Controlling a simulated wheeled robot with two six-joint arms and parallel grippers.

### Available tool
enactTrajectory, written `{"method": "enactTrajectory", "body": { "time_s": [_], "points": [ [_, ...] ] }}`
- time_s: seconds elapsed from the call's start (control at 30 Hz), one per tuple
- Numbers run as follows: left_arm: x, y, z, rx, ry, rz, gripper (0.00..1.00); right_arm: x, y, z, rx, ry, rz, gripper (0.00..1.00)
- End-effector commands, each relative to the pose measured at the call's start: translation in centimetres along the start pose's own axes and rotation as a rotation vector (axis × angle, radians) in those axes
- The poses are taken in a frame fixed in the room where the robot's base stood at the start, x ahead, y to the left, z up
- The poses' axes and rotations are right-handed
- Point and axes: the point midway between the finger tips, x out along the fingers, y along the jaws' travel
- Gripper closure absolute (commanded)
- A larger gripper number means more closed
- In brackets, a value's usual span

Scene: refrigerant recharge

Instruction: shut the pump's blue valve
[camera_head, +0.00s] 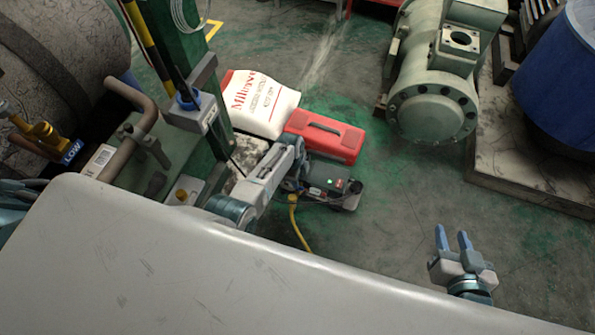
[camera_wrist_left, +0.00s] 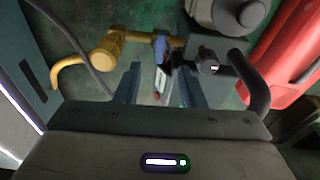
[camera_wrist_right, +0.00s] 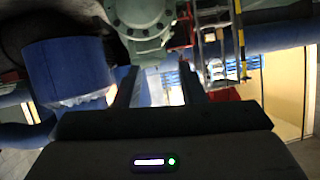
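The pump (camera_head: 330,183) stands on the floor beside the red toolbox, with a green light lit on its top. In the left wrist view its blue valve (camera_wrist_left: 160,46) sits on a yellow fitting (camera_wrist_left: 107,50), with a white tag hanging below. My left gripper (camera_wrist_left: 160,84) is open, its two fingers apart on either side of the valve's line, pointing at it. I cannot tell whether they touch it. In the head view my left forearm largely hides this gripper and the valve. My right gripper (camera_head: 453,235) is open and empty, over bare floor at lower right.
The red toolbox (camera_head: 323,136) and white sack (camera_head: 258,103) lie behind the pump. A yellow hose (camera_head: 297,225) runs beside it. The pump's black handle (camera_wrist_left: 255,85) rises right of my left fingers. A large green compressor (camera_head: 432,75) stands farther back.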

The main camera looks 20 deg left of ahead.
Motion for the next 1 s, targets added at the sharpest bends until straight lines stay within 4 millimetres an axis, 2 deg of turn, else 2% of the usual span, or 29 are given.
{"method": "enactTrajectory", "body": {
  "time_s": [0.57, 0.6, 0.73, 1.0],
  "points": [
    [-1.2, 0.0, -0.1, 0.0, 0.0, 0.0, 0.64, -2.4, -0.5, 5.5, 0.033, -0.287, -0.01, 0.64],
    [-2.1, -0.1, -0.2, 0.0, 0.0, -0.001, 0.64, -2.7, -0.4, 4.7, 0.013, -0.319, -0.004, 0.64],
    [-3.1, 0.0, -0.4, 0.0, 0.0, 0.0, 0.64, -3.3, 0.1, 4.5, -0.026, -0.417, 0.015, 0.64],
    [-3.2, 0.0, -0.4, 0.0, 0.0, 0.0, 0.64, -3.7, 0.5, 4.8, -0.046, -0.472, 0.029, 0.64]
  ]
}}
